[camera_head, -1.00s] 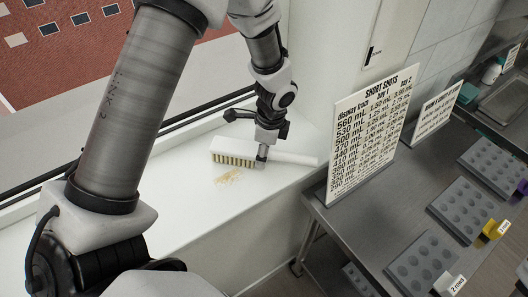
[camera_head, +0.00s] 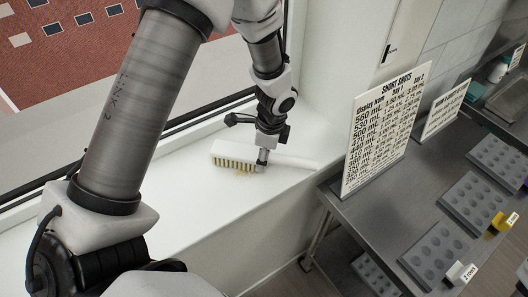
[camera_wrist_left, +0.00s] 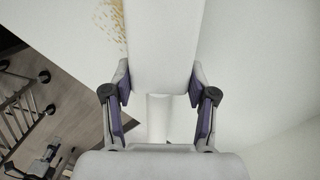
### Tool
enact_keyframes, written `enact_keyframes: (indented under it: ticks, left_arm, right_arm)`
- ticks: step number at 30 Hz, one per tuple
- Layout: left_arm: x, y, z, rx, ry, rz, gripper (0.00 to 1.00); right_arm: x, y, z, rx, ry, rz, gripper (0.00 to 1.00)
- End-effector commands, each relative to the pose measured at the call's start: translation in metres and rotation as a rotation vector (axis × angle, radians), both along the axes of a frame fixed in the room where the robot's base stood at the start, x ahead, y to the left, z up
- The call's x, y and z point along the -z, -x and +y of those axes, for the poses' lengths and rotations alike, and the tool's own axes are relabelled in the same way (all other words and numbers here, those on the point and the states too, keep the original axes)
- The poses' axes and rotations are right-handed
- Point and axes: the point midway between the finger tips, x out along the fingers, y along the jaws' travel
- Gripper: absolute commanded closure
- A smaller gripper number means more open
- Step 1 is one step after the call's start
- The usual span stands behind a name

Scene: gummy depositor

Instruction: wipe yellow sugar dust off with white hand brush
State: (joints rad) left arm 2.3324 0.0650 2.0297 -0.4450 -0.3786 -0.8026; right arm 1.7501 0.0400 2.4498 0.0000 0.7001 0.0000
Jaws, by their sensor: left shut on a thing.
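The white hand brush (camera_head: 235,151) is on the white sill, its yellowish bristles facing down and its white handle (camera_head: 298,161) pointing right. My left gripper (camera_head: 262,163) is shut on the brush near where the head meets the handle. In the left wrist view the gripper's fingers (camera_wrist_left: 160,92) stand on both sides of the white brush (camera_wrist_left: 163,45). Yellow sugar dust (camera_head: 243,175) lies on the sill at the bristles' front edge. It also shows in the left wrist view (camera_wrist_left: 112,22), left of the brush. Part of the dust is hidden by the brush. My right gripper is not in view.
The window frame (camera_head: 140,145) runs behind the sill. At the right, a steel table (camera_head: 375,205) holds an upright printed sign (camera_head: 385,125) close to the sill's end, a second sign (camera_head: 442,108) and grey moulds (camera_head: 435,255). The sill's front left is bare.

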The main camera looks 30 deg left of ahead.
Motion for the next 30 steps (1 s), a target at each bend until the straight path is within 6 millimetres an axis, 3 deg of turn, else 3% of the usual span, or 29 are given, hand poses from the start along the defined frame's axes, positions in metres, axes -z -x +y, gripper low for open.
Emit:
enact_keyframes:
  ticks: [3, 6, 21, 30]
  left_arm:
    - [-0.010, 0.000, 0.000, -0.001, 0.000, 0.000, 0.87]
    - [-0.035, 0.001, -0.001, -0.003, 0.002, -0.002, 0.87]
    - [-0.078, 0.002, -0.002, -0.012, 0.001, 0.000, 0.87]
    - [-0.085, 0.003, -0.002, -0.014, 0.001, 0.000, 0.87]
  right_arm:
    - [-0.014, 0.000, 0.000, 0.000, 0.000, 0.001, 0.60]
    - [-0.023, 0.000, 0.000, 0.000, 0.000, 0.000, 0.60]
    - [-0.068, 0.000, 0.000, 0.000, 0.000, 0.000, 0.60]
    - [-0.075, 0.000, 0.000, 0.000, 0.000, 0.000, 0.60]
